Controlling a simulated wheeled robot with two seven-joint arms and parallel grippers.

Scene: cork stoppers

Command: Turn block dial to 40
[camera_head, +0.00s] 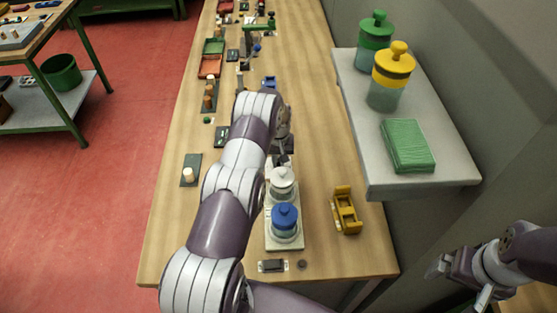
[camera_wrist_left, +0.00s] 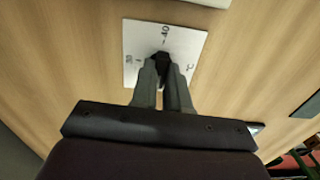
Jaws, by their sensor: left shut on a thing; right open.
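The dial shows in the left wrist view as a white square plate (camera_wrist_left: 138,38) on the wooden table, with "40" printed near its far edge, a "°C" mark at the right and a smaller mark at the left. A black knob (camera_wrist_left: 163,62) stands at its middle. My left gripper (camera_wrist_left: 162,72) is shut on the knob, one finger on each side. The fingers hide part of the plate and knob, so I cannot tell the exact pointer angle. In the head view my left arm largely hides the dial. My right gripper (camera_head: 460,282) is open and empty, right of the table.
White-lidded and blue-lidded jars (camera_head: 285,221) stand on a pale tray near my left arm. A yellow holder (camera_head: 345,210) sits to their right. A grey shelf (camera_head: 455,165) with lidded jars and a green block (camera_head: 407,146) overhangs the right side. Small items line the table's far part.

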